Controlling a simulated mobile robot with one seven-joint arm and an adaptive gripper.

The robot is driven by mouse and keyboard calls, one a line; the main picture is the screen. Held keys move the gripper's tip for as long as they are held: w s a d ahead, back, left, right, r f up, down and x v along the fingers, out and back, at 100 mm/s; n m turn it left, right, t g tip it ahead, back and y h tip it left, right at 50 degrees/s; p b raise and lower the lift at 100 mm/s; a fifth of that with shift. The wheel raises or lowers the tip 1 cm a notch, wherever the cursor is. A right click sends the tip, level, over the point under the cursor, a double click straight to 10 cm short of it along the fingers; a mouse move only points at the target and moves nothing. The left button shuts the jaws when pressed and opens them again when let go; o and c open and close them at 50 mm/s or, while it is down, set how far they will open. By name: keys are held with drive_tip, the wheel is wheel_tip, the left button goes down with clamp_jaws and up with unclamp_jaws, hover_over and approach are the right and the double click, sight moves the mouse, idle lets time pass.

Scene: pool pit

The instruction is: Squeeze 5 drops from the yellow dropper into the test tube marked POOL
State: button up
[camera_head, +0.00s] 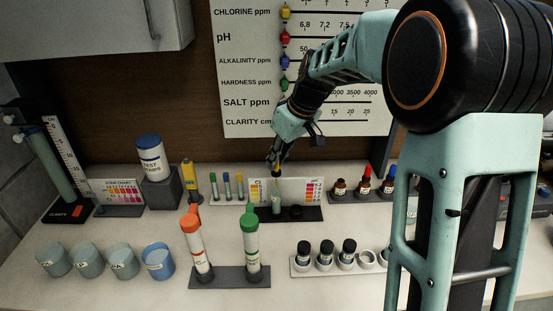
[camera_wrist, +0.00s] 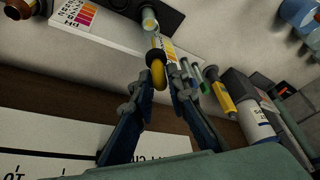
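My gripper (camera_head: 276,162) points down at the back middle of the counter and is shut on the yellow dropper (camera_head: 277,174). In the wrist view, the dropper's yellow bulb (camera_wrist: 158,72) sits between the two fingertips (camera_wrist: 162,65). Its stem points at the mouth of a test tube (camera_wrist: 149,20). In the head view, this test tube (camera_head: 276,202) stands upright in a dark block, directly below the dropper. I cannot read a POOL mark on it. I cannot tell whether the dropper's tip is inside the tube or just above it.
A colour chart (camera_head: 300,190) stands just behind the tube. Several small vials (camera_head: 226,186) stand to its left, and dropper bottles (camera_head: 364,180) to its right. Orange-capped (camera_head: 195,240) and green-capped (camera_head: 251,240) tubes stand in front. Black-capped bottles (camera_head: 326,254) stand at front right.

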drive_tip(key=shift+r+p, duration=1.5)
drive_tip(key=shift+r, duration=0.95)
drive_tip(key=shift+d+f, duration=0.1)
